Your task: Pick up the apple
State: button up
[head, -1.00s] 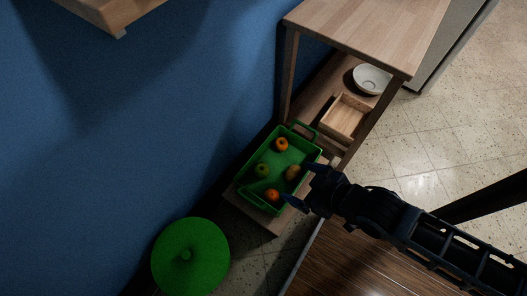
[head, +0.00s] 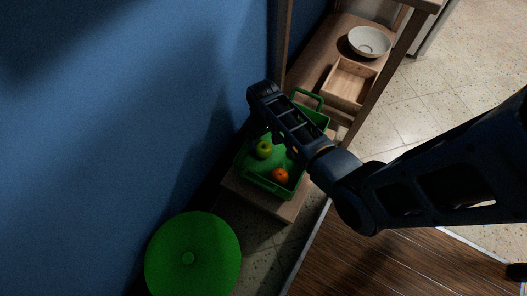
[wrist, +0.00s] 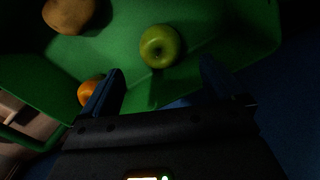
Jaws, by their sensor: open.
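The green apple (head: 264,149) lies in the green basket (head: 262,184) on the low wooden shelf. In the wrist view the apple (wrist: 160,46) is ahead of my gripper (wrist: 160,82), roughly centred between the two fingers and beyond their tips. The fingers are apart with nothing between them. In the head view my arm reaches over the basket from the right, and the fingertips are hard to make out against the wall. Part of the basket's inside is hidden under my arm.
An orange (head: 280,176) lies in the basket near its front; an orange also shows beside the left finger (wrist: 88,92). A brownish-yellow fruit (wrist: 70,14) is at the upper left. A wooden box (head: 349,84) and white bowl (head: 369,42) stand behind. A round green object (head: 193,256) is in front.

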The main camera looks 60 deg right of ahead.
aim_at(264, 146)
notch_tip(264, 146, down, 8)
jog(key=b, duration=0.4)
jog(key=shift+s+a+r, duration=0.1)
jog(key=shift+s+r, duration=0.05)
jog(key=shift+r, duration=0.15)
jog(key=c, duration=1.2)
